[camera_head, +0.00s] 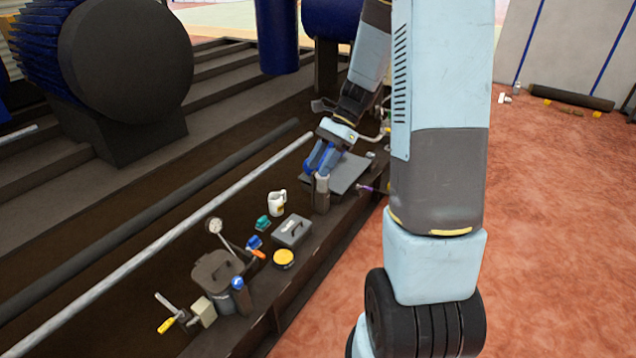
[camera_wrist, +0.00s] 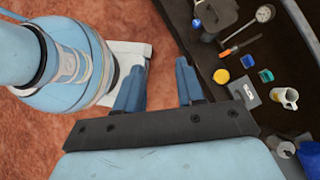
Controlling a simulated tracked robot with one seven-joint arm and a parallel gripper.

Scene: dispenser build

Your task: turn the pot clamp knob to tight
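A dark grey pot (camera_head: 212,275) with a lid stands at the lower left of the head view. A dark cylinder with a blue top (camera_head: 239,283) stands beside it, and a pale block with a yellow-handled lever (camera_head: 168,324) is to its left. I cannot tell which part is the clamp knob. The pot also shows at the top of the wrist view (camera_wrist: 220,12), partly cut off. My gripper (camera_head: 317,168) is well away from the pot, further along the bench. In the wrist view my gripper (camera_wrist: 160,66) is open, with nothing between its fingers.
Between gripper and pot are a grey box (camera_head: 291,231), a yellow disc (camera_head: 284,258), a mug (camera_head: 277,203) and a dial gauge (camera_head: 215,226). A dark bottle-like object (camera_head: 321,193) stands near my gripper. Red floor (camera_head: 560,230) lies clear at right.

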